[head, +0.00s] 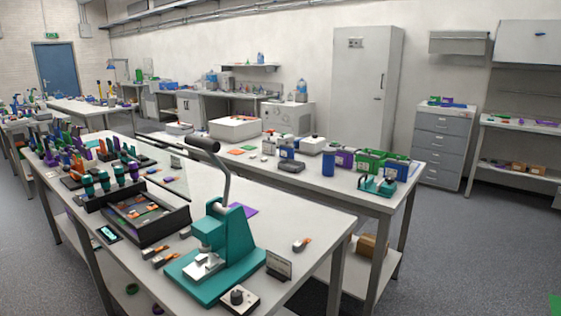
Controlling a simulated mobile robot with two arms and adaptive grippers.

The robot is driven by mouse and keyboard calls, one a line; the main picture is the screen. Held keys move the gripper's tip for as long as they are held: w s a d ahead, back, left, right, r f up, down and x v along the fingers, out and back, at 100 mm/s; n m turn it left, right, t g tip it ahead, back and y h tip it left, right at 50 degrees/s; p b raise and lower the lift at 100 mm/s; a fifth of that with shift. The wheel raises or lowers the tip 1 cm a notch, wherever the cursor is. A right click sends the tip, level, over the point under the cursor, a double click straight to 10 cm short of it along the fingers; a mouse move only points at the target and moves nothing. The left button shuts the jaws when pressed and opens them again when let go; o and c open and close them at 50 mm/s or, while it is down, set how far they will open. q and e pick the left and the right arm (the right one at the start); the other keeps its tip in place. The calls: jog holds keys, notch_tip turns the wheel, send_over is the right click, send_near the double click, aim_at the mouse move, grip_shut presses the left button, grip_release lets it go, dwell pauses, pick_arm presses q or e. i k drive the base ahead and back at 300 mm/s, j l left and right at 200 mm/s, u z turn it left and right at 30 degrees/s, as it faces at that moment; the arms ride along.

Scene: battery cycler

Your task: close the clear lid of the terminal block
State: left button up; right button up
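A black open-topped box (179,228) sits on the near bench, with orange and grey parts inside it. A thin see-through pane (168,172) stands tilted up behind the box. It looks like a raised clear lid, but I cannot tell whether it is joined to the box, or whether the box is the terminal block. Several dark cylinders with teal bands stand along the box's back left side. Neither of my grippers is in view.
A teal lever press (232,250) stands to the right of the box, its handle rising high. A small black display (108,234), orange-and-grey clips and a knob box (239,299) lie nearby. Another bench behind holds bins.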

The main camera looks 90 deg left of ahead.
aim_at(161, 145)
jog(key=i+j+u, duration=0.3)
jog(key=u, duration=0.15)
jog(key=i+j+u, duration=0.1)
jog(key=i+u, duration=0.8)
jog(key=i+l+u, duration=0.3)
jog(key=i+u, duration=0.15)
jog(key=i+j+u, duration=0.15)
jog(key=u, duration=0.3)
jog(key=i+u, duration=0.45)
jog(key=i+l+u, duration=0.1)
jog(key=u, duration=0.35)
jog(key=i+l+u, duration=0.2)
jog(key=i+u, duration=0.2)
jog(key=i+l+u, duration=0.15)
jog(key=u, duration=1.4)
jog(key=k+u, duration=0.1)
jog(key=u, duration=0.3)
jog(key=k+u, duration=0.1)
jog(key=u, duration=0.3)
jog(key=k+j+u, duration=0.1)
jog(key=u, duration=0.3)
